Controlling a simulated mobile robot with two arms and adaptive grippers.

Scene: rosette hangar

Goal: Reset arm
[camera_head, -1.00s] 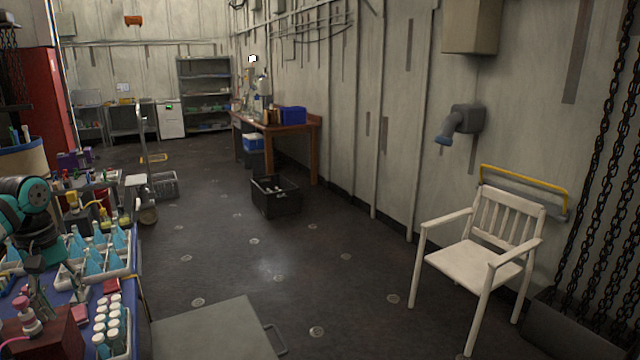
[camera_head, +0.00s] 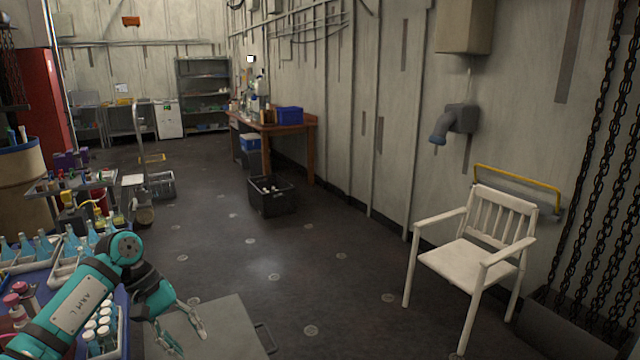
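My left arm, teal and dark grey, reaches in from the lower left across the edge of the blue-covered table (camera_head: 38,283). My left gripper (camera_head: 191,343) hangs to the right of the table, in front of a flat grey surface (camera_head: 225,330) low in the picture. Its two thin fingers are spread apart with nothing between them. My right arm and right gripper do not show.
White-capped bottles (camera_head: 102,325) and several blue-liquid flasks (camera_head: 42,243) stand on the table around my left arm. A white chair (camera_head: 470,258) is at the right. A black crate (camera_head: 271,198) sits on the floor; the middle floor is clear.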

